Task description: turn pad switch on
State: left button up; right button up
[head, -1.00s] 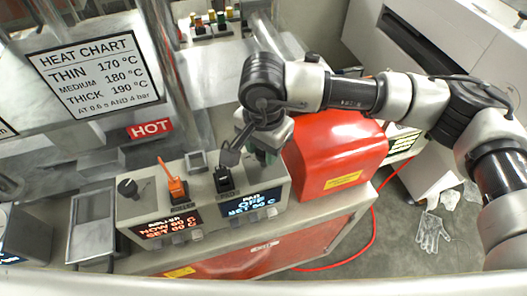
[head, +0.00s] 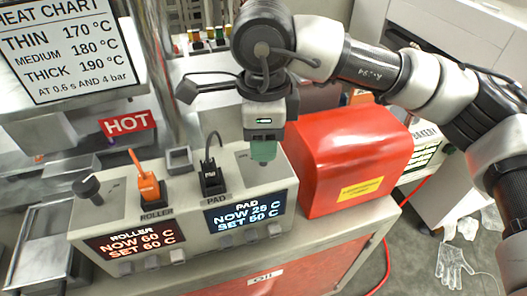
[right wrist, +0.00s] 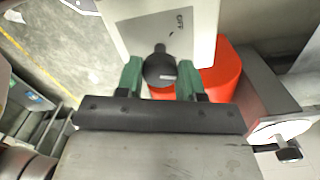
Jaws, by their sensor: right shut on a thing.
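The control box (head: 90,215) carries a lit roller display (head: 133,243) reading now 60 C, set 60 C, and a lit pad display (head: 245,211) reading now 25 C, set 50 C. My right gripper (head: 264,152) points down at the box top behind the pad display. In the right wrist view its green fingers (right wrist: 159,76) are shut on the black pad switch knob (right wrist: 160,69), one on each side. The knob's pointer end aims up in that view, near a small printed label. In the head view the gripper hides the knob. My left gripper is not in view.
A black knob (head: 90,190) sits at the box's left, then an orange plug (head: 148,187) marked roller and a black plug (head: 211,180) marked pad. A red housing (head: 345,150) stands close right of my gripper. A hot sign (head: 128,123) hangs behind.

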jog(key=m+b, duration=0.2)
jog(key=shift+f+m, duration=0.15)
jog(key=shift+m, duration=0.15)
jog(key=shift+r+m+b, duration=0.2)
jog(key=shift+m+b, duration=0.8)
jog(key=shift+m, duration=0.5)
jog(key=o, duration=0.9)
notch_tip(320, 180, up, 11)
jog(key=shift+f, duration=0.1)
